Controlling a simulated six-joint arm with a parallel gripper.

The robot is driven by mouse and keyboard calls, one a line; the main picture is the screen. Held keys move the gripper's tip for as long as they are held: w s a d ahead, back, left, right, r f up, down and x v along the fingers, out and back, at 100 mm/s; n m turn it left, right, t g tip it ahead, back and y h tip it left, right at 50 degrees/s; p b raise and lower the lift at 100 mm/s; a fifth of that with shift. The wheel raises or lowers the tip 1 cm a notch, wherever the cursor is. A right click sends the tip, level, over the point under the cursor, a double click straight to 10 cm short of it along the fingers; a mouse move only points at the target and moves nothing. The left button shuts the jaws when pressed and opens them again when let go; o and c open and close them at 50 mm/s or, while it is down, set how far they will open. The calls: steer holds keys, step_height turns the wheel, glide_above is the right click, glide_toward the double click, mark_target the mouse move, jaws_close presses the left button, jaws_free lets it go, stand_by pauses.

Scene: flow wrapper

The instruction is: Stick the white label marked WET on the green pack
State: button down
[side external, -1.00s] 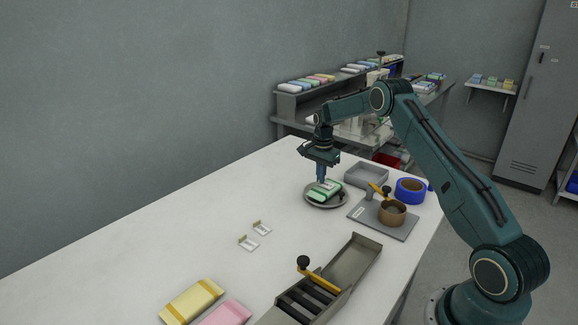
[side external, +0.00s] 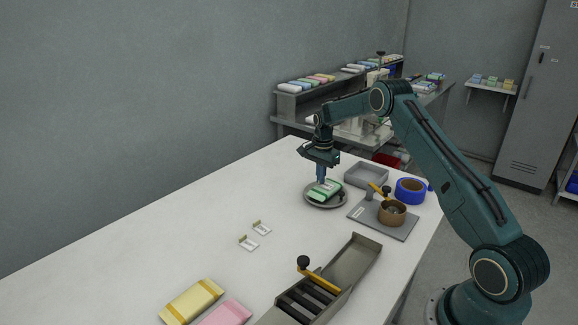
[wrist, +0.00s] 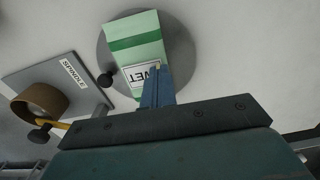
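The green pack (wrist: 134,40), pale with darker green bands, lies on a grey round plate (wrist: 108,62). It also shows on the plate in the side external view (side external: 318,194). The white label marked WET (wrist: 140,75) is at the pack's upper face, at the end near my gripper. My gripper (wrist: 156,70) points down over the pack. Its blue fingers look closed on a small tan tab at the label's edge. The label looks flat against the pack, but I cannot tell whether it touches all over.
A grey board marked SPINDLE (wrist: 60,80) with a brown roll (side external: 392,212) stands beside the plate. A blue tape roll (side external: 410,190) and a grey tray (side external: 366,175) are behind. Two small white labels (side external: 249,243) lie left, with clear table around. A yellow pack (side external: 192,301) is in front.

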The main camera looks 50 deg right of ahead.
steer(key=shift+f, duration=0.2)
stand_by(0.5)
steer(key=c, duration=1.7)
jaws_free()
steer(key=o, duration=0.5)
steer(key=shift+r, duration=0.15)
step_height(320, 180, up, 8)
